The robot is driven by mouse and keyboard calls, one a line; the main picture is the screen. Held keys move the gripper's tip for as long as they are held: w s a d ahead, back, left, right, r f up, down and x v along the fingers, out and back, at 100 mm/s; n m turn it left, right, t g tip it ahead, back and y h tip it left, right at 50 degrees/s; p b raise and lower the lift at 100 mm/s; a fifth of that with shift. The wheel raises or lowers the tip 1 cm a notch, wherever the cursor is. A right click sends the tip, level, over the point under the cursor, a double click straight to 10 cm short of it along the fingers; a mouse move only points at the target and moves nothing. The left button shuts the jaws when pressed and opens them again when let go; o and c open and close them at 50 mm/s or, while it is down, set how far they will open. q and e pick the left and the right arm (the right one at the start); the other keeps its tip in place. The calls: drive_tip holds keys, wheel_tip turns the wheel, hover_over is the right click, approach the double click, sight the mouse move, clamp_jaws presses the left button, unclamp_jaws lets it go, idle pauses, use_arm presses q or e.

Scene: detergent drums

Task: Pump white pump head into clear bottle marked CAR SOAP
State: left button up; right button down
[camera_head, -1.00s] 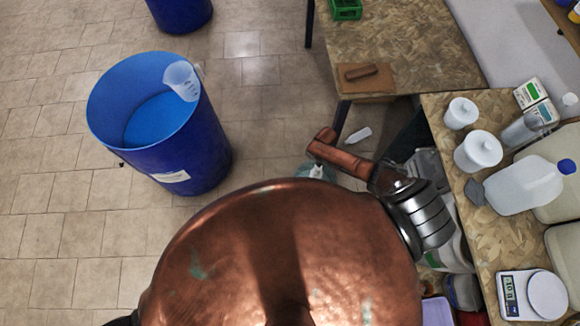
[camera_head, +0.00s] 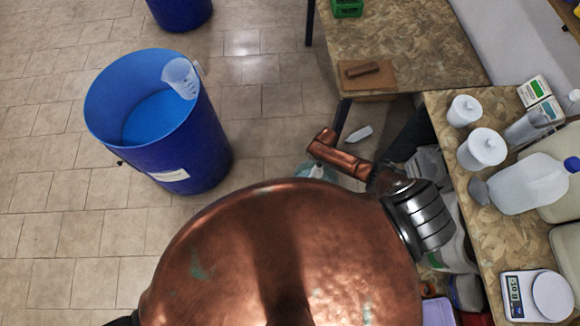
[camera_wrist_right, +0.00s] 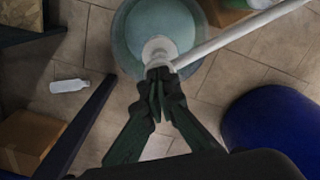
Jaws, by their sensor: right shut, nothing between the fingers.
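The white pump head (camera_wrist_right: 158,47) sits on a teal drum (camera_wrist_right: 135,28) in the right wrist view, with a long white spout (camera_wrist_right: 240,31) running to the upper right. My right gripper (camera_wrist_right: 160,74) is shut and empty, its dark green fingertips at the pump head's near edge; I cannot tell whether they touch it. In the head view, the drum (camera_head: 303,171) is mostly hidden behind my copper-coloured body and arm. No CAR SOAP marking is legible. My left gripper is not in view.
A large blue drum (camera_head: 190,145) with a measuring jug stands left. A small white bottle (camera_head: 360,133) lies on the floor. The right table (camera_head: 480,235) holds white tubs (camera_head: 482,149) and a scale (camera_head: 537,296). Tiled floor is clear between the drums.

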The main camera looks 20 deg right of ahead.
drive_tip(key=shift+f+b, duration=1.5)
drive_tip(key=shift+f, duration=0.45)
drive_tip(key=shift+r, duration=0.1)
wheel_tip(320, 180, up, 6)
drive_tip(key=p, duration=0.6)
wheel_tip(320, 180, up, 6)
drive_tip(key=p, duration=0.6)
